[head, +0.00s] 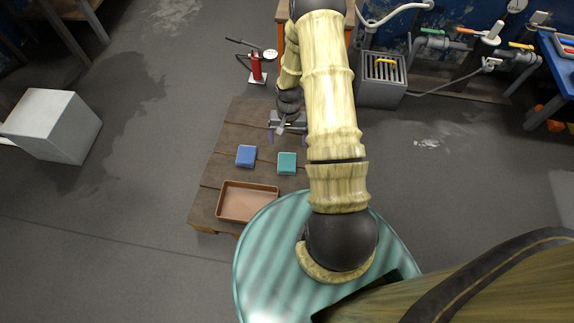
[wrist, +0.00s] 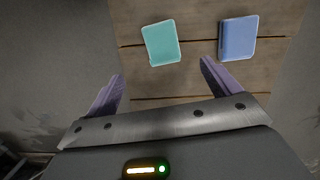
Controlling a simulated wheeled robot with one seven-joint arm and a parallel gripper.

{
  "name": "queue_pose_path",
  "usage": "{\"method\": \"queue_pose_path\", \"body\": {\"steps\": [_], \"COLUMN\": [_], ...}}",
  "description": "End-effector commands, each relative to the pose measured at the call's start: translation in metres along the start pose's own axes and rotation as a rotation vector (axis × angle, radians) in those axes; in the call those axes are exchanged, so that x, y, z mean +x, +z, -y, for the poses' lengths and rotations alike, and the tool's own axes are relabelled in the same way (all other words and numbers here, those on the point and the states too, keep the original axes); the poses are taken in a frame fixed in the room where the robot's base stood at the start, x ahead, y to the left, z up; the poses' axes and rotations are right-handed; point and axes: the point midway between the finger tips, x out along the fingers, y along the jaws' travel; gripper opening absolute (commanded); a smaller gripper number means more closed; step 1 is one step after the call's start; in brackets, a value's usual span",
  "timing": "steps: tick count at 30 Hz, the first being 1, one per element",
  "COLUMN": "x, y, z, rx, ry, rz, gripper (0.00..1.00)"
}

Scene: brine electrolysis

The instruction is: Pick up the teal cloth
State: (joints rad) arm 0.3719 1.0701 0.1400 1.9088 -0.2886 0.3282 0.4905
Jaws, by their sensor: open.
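The teal cloth (head: 287,163) is a small folded pad lying flat on the wooden table, right of a blue cloth (head: 246,156). In the wrist view the teal cloth (wrist: 161,43) lies beyond the fingertips, a little left of the middle of the gap, with the blue cloth (wrist: 238,37) to its right. My gripper (head: 287,138) is above the table on the far side of the cloths. In the wrist view my gripper (wrist: 162,68) has its two purple fingers spread, with nothing between them. It does not touch either cloth.
A brown tray (head: 247,202) sits on the near part of the wooden table (head: 222,165). A red extinguisher-like object (head: 257,68) stands beyond the table.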

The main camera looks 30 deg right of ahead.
Motion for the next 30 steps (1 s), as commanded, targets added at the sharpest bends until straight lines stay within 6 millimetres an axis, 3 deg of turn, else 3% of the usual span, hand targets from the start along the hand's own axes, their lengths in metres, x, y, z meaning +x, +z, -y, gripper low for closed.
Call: {"method": "queue_pose_path", "body": {"steps": [1, 3, 12, 25, 30], "x": [0.015, 0.028, 0.073, 0.077, 0.090], "y": [0.000, -0.001, -0.001, -0.001, -0.003], "z": [0.000, 0.000, 0.000, 0.000, 0.001], "rx": [0.000, 0.001, -0.001, 0.000, 0.001], "ry": [0.000, 0.000, 0.000, 0.000, 0.000], "rz": [0.002, 0.001, 0.000, -0.001, -0.001], "gripper": [0.89, 0.89, 0.89, 0.89, 0.89]}}
